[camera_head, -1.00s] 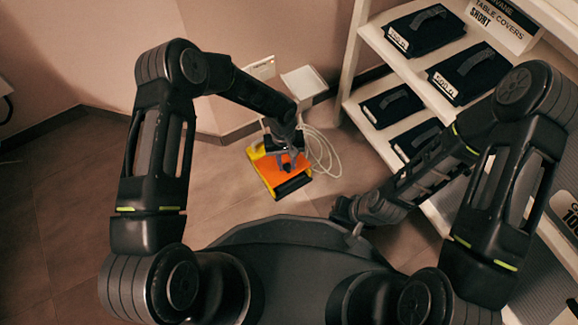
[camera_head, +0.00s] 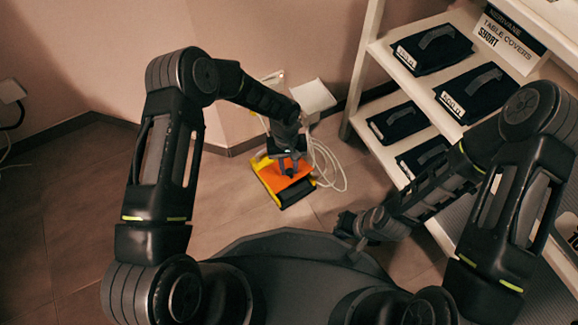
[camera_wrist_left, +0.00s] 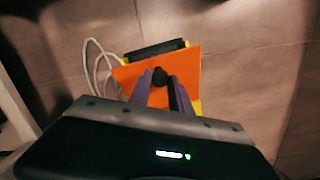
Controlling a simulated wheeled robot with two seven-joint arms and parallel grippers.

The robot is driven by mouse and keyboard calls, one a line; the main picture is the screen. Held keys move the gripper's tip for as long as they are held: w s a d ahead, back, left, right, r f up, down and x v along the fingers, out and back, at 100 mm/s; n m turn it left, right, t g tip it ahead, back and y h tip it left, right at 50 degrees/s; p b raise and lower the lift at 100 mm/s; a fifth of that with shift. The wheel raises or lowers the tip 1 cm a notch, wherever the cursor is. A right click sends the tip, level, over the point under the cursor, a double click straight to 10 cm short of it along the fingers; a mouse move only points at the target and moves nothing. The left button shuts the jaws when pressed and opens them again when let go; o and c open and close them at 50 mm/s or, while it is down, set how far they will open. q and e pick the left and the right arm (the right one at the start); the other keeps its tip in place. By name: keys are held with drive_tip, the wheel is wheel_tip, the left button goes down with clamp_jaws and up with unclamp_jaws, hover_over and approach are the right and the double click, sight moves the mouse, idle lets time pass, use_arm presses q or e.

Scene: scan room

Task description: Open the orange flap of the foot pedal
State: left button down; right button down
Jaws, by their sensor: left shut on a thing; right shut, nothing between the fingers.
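The foot pedal lies on the floor near the wall, with a yellow base (camera_head: 267,175), an orange flap (camera_head: 293,187) and a black bar along its front edge (camera_head: 296,194). My left gripper (camera_head: 288,169) is over the pedal, pointing down. In the left wrist view, its fingers (camera_wrist_left: 161,88) are shut on a small black knob (camera_wrist_left: 160,76) at the orange flap (camera_wrist_left: 190,72). The flap covers most of the yellow base; how far it is raised I cannot tell. My right gripper (camera_head: 349,226) is shut and empty, low and to the right of the pedal.
A pale cable (camera_head: 330,165) lies coiled on the floor beside the pedal, near a white box (camera_head: 313,97) at the wall. A white shelf (camera_head: 392,62) with dark folded packs stands at the right. The floor at the left (camera_head: 75,200) is clear.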

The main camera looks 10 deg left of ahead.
use_arm(q)
drive_tip(key=shift+w+r, duration=0.1)
idle(0.7)
drive_tip(key=c, duration=1.2)
unclamp_jaws()
drive_tip(key=shift+o, duration=0.2)
drive_tip(key=r+p, duration=0.1)
drive_tip(key=r, duration=0.1)
drive_tip(key=r+p, duration=0.1)
drive_tip(key=r, duration=0.1)
drive_tip(key=r+p, duration=0.1)
drive_tip(key=r, duration=0.2)
drive_tip(key=shift+w+a, duration=0.25)
drive_tip(key=shift+r, duration=0.3)
drive_tip(key=shift+c, duration=0.5)
